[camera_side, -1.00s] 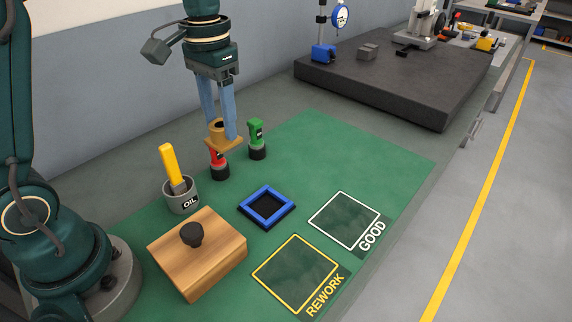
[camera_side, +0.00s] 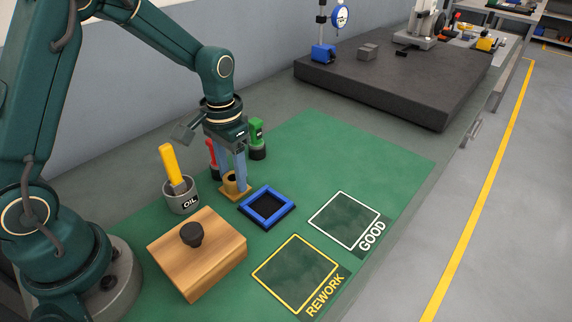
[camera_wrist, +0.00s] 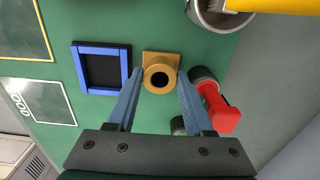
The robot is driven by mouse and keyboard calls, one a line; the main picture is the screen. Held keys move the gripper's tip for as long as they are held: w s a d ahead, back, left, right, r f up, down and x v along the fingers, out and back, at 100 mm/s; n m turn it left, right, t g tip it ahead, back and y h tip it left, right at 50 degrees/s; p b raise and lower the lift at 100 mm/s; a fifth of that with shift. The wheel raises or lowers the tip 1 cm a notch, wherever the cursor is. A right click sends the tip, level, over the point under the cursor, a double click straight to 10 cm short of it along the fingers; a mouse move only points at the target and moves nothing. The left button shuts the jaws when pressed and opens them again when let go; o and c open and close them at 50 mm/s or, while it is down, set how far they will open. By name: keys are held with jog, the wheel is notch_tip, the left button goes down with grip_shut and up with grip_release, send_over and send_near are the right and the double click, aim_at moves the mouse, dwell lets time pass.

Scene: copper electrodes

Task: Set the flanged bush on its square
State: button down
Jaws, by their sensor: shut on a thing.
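The flanged bush (camera_side: 232,187) is brass-coloured, with a round collar on a square flange. It is upright, flange down, low over the green mat; I cannot tell whether it touches the mat. My gripper (camera_side: 236,182) is shut on it. In the wrist view the bush (camera_wrist: 159,78) sits between the fingertips (camera_wrist: 158,86), with its bore facing the camera. A blue square frame with a dark inside (camera_side: 251,219) lies just beside the bush, and the frame also shows in the wrist view (camera_wrist: 82,70). A white GOOD square (camera_side: 316,216) and a yellow REWORK square (camera_side: 260,276) are farther off.
A grey OIL pot (camera_side: 181,204) with a yellow-handled tool stands left of the bush. Red (camera_side: 212,155) and green (camera_side: 257,135) handled tools stand close behind. A wooden block with a black knob (camera_side: 205,263) is in front.

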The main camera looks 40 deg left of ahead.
jog(key=shift+f, duration=0.1)
jog(key=c, duration=0.6)
grip_release()
